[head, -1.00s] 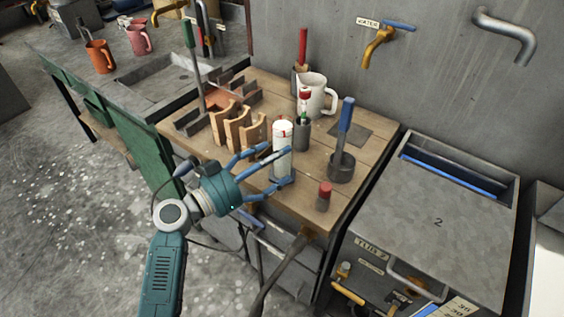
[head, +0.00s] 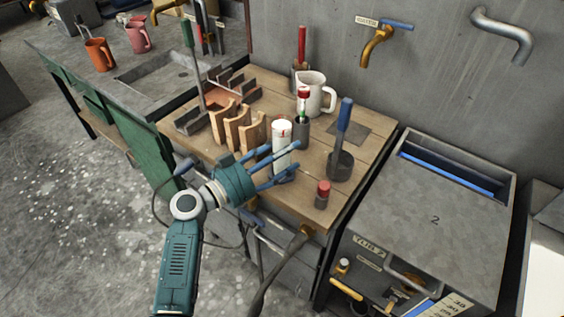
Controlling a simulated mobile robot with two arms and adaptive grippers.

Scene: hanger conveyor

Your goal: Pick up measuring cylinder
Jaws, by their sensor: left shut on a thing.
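The measuring cylinder (head: 281,132) appears to be the upright white cylinder with red marks near its top, at the front of the wooden bench. My left gripper (head: 292,158) reaches it from the lower left. Its blue fingers are shut around the cylinder's lower part and hide some of it. The cylinder's foot is partly hidden, so I cannot tell whether it touches the bench. My right gripper is not in view.
Wooden holders (head: 238,128) stand left of the cylinder. A dark cup (head: 301,132), a white jug (head: 315,94) and a pot with a blue handle (head: 341,163) stand behind and right. A small red-topped weight (head: 322,194) sits near the bench's front edge.

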